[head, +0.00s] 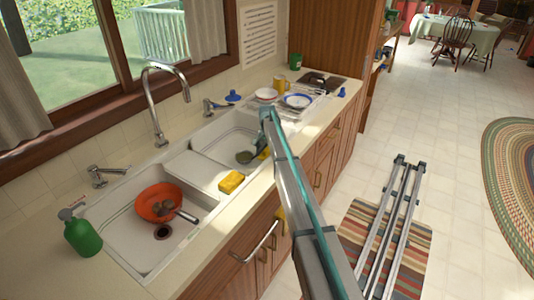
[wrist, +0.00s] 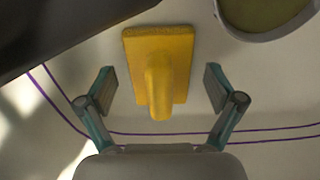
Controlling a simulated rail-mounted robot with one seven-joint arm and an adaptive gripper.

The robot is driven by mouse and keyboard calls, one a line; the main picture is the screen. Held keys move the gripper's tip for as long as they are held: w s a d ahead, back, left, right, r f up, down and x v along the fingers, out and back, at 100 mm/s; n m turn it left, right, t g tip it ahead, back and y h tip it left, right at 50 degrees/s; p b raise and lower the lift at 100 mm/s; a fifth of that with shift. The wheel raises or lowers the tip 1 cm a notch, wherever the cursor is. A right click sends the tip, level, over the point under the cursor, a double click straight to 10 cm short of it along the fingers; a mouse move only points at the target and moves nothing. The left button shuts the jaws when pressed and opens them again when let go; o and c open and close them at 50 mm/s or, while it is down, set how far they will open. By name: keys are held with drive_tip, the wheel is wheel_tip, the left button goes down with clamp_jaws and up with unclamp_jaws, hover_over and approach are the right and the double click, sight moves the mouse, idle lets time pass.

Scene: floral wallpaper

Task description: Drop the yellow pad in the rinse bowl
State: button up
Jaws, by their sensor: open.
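My gripper (head: 262,148) is over the right sink basin, pointing down, with its fingers apart. In the wrist view the open fingers (wrist: 160,100) stand on either side of a yellow pad (wrist: 140,60) with a raised yellow grip; nothing is clamped.
A round grey-green item (head: 245,157) is close to my gripper; a round rim also shows in the wrist view (wrist: 240,25). The tall faucet (head: 152,105), green bottle (head: 82,236) and dish rack (head: 315,110) stand around the sink.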

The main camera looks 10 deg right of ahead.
sight(267, 148)
wheel_tip(267, 148, up, 12)
drive_tip(key=b, duration=0.3)
drive_tip(key=shift+r, duration=0.2)
idle(0.3)
